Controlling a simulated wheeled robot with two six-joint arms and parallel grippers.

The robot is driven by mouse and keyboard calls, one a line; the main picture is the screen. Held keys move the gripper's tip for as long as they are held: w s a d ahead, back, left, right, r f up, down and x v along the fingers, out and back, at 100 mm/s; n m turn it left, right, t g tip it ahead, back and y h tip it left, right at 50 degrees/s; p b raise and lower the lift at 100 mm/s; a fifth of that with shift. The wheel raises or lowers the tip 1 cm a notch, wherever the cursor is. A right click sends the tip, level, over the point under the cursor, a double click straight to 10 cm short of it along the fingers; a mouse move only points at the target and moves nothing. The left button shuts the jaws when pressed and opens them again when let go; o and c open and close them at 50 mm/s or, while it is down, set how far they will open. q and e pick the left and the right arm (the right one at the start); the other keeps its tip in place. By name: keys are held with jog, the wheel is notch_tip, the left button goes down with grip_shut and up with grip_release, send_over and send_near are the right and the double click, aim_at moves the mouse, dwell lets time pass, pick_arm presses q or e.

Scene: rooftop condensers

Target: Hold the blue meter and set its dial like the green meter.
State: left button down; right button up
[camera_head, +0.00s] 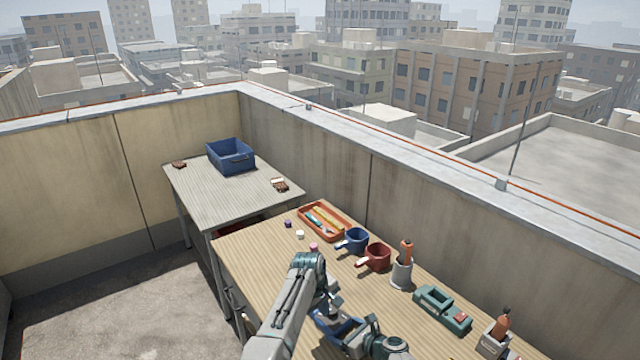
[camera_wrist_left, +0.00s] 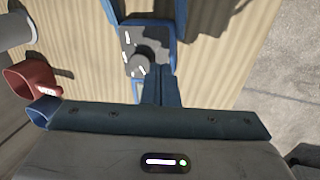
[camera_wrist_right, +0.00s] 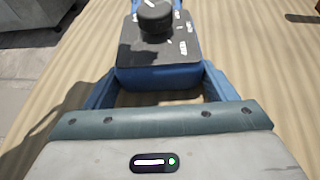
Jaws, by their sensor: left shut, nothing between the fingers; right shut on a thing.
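The blue meter (camera_wrist_right: 160,77) has a dark face with white marks and a round black dial knob (camera_wrist_right: 155,20). My right gripper (camera_wrist_right: 160,88) is shut on its body, one finger on each side. In the left wrist view the knob (camera_wrist_left: 145,62) is seen from above. My left gripper (camera_wrist_left: 158,76) is shut and empty, its fingertips close beside the knob; I cannot tell whether they touch it. In the head view the blue meter (camera_head: 338,327) is partly hidden by my arms. A green device (camera_head: 441,308), likely the green meter, lies on the table to the right; its dial setting is unreadable.
A blue mug (camera_head: 357,240), a red mug (camera_head: 378,257), a grey holder (camera_head: 401,275) with an orange-handled tool and an orange tray (camera_head: 325,222) line the table's back. Another holder (camera_head: 494,343) stands at right. A blue crate (camera_head: 230,157) sits on the far table.

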aim_at(332, 312)
pick_arm(q)
jog(key=shift+d+v, duration=0.2)
jog(key=shift+v, duration=0.85)
jog(key=shift+w+r, duration=0.1)
jog(key=shift+w, duration=0.05)
jog(key=shift+a+x, duration=0.2)
jog(key=shift+x, duration=1.3)
jog(key=shift+a+x, duration=0.15)
jog(key=shift+x, duration=1.3)
jog(key=shift+f, duration=0.2)
jog(key=shift+s+a, duration=0.1)
jog(key=shift+s, duration=0.1)
jog(key=shift+s+a, duration=0.1)
jog(key=shift+s, duration=0.1)
